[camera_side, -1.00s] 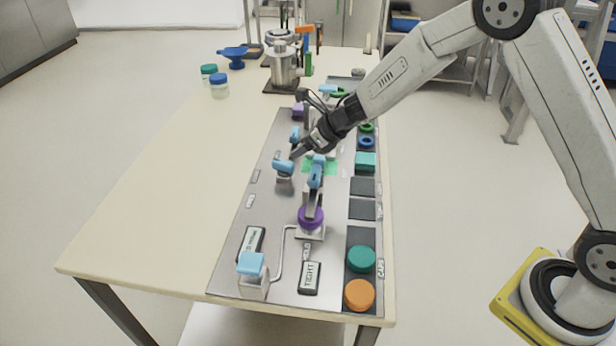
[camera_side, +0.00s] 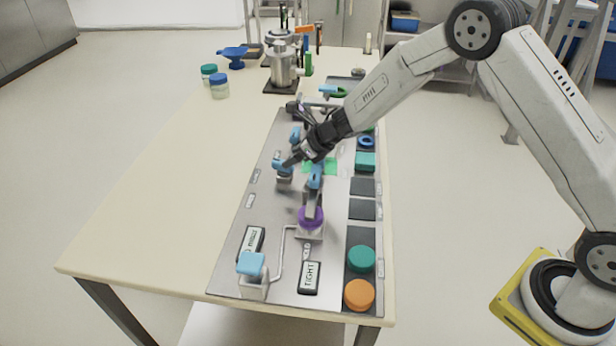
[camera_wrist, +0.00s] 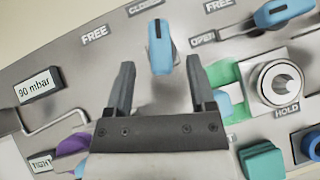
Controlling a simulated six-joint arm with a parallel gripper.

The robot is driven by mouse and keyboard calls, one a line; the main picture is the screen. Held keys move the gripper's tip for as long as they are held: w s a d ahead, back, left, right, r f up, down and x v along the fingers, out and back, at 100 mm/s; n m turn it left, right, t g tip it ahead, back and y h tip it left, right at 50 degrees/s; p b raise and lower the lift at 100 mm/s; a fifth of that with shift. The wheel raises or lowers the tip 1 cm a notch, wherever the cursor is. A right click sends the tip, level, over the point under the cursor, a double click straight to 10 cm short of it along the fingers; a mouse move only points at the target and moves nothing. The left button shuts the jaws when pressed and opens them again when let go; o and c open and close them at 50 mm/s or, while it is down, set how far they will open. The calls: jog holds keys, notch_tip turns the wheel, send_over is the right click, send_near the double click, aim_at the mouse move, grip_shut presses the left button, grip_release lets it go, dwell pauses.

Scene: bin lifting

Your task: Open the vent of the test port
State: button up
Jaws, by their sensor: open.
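A blue lever handle (camera_wrist: 161,47) stands between the two fingers of my gripper (camera_wrist: 158,82) in the wrist view. Its far end, with a dark mark, points toward the plate label CLOSED. In the side view the blue handle (camera_side: 281,164) sits on a small grey valve body, partly hidden by my gripper (camera_side: 289,162). My gripper is open, with a finger on each side of the handle. I cannot tell whether either finger touches it. The label OPEN (camera_wrist: 203,39) is right of the handle in the wrist view.
Other blue handles (camera_side: 315,178) (camera_wrist: 283,11) stand close by on the metal panel (camera_side: 228,268). A round metal fitting (camera_wrist: 277,84) labelled HOLD is at the right. A purple knob (camera_side: 311,217), teal cap (camera_side: 361,259) and orange cap (camera_side: 359,295) lie nearer. The table's left side is clear.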

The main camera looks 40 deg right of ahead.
jog(key=shift+x, duration=2.2)
grip_shut()
